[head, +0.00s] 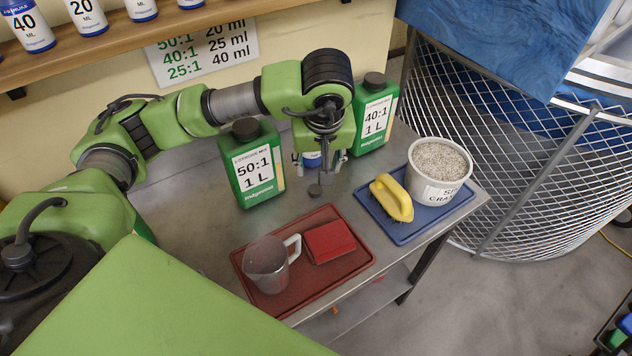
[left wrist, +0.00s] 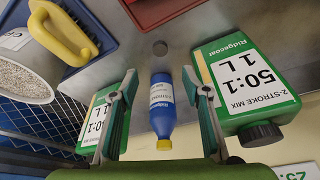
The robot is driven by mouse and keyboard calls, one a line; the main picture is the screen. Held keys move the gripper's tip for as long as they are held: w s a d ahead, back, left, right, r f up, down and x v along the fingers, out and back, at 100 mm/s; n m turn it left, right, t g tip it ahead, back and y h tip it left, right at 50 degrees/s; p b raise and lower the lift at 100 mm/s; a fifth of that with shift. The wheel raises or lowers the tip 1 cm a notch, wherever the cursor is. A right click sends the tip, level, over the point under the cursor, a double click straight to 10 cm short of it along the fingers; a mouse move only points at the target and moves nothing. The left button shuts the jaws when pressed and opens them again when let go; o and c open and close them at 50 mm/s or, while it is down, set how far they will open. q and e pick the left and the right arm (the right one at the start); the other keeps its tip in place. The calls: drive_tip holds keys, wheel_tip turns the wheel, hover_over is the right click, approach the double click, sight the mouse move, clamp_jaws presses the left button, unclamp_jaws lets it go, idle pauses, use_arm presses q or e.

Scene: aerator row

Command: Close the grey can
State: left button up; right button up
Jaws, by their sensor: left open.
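I see no can with a grey body. A green 50:1 can (head: 252,165) with a dark cap stands upright left of my left gripper (head: 318,170). A green 40:1 can (head: 375,115) with a dark cap stands behind it to the right. Both also show in the left wrist view, the 50:1 can (left wrist: 240,85) at right. A small grey disc (head: 314,190) lies on the table below the gripper; I cannot tell whether it is a cap. My left gripper is open; a blue bottle (left wrist: 161,105) shows between its fingers, apart from them. My right gripper is out of view.
A red tray (head: 345,270) holds a measuring jug (head: 268,264) and a red block (head: 329,242). A blue tray (head: 440,212) holds a yellow-handled brush (head: 392,198) and a bucket of grey grains (head: 440,170). A shelf with bottles is above left. Bare tabletop lies around the disc.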

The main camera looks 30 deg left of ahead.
use_arm(q)
drive_tip(key=p, duration=0.2)
hover_over(315, 190)
drive_tip(key=s+d, duration=0.1)
drive_tip(key=s, duration=0.1)
drive_tip(key=f, duration=0.7)
drive_tip(key=shift+d+f, duration=0.15)
drive_tip(key=shift+d, duration=0.05)
drive_tip(key=shift+w+f, duration=0.15)
drive_tip(key=shift+f, duration=0.35)
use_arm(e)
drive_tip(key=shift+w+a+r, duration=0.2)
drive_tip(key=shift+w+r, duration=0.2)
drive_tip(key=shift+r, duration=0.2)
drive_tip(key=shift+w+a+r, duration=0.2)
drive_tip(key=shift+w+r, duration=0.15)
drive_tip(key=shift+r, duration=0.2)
